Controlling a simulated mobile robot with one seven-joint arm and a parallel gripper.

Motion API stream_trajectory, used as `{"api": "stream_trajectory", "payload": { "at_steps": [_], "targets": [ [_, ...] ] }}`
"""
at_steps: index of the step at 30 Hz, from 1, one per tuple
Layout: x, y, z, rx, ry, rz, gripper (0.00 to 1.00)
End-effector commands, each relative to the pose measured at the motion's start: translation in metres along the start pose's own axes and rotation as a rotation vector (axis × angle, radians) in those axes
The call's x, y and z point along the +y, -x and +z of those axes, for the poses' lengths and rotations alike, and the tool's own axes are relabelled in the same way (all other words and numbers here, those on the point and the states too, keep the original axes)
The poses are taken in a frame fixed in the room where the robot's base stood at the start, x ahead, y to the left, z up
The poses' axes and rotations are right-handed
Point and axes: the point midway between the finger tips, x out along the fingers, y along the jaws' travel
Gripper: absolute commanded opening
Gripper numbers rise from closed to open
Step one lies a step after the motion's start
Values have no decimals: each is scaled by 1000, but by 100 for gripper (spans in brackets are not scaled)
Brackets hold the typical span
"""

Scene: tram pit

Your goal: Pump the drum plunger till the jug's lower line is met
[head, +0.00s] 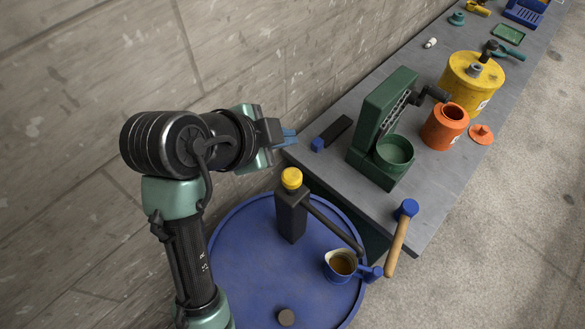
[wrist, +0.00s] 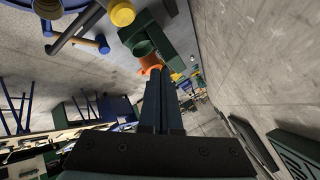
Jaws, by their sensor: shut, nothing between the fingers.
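The blue drum (head: 235,270) stands at the bottom centre of the head view. A black pump (head: 291,218) rises from its top, with a yellow plunger knob (head: 291,178) that shows raised above the body. A dark spout (head: 335,222) slopes from the pump towards the jug (head: 333,274), which has a blue handle and holds amber liquid. Its lines are too small to make out. My gripper (head: 291,137) is shut and empty, above and behind the knob, apart from it. In the wrist view, the shut fingers (wrist: 160,72) point past the yellow knob (wrist: 121,12).
A grey bench (head: 424,205) runs right of the drum. It carries a green machine (head: 378,120), an orange can (head: 440,128), a yellow container (head: 472,85) and a blue-headed mallet (head: 397,242) at its near edge. A dark cap (head: 286,317) sits on the drum. A wall is behind.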

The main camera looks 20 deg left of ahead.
Motion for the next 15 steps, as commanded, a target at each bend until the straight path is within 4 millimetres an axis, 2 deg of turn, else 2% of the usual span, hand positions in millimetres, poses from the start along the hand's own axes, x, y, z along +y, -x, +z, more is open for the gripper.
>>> {"api": "stream_trajectory", "payload": {
  "at_steps": [8,15],
  "targets": [
    [7,-10,7,0,1,0,0],
    [24,-32,24,-1,1,0,0]
  ]
}}
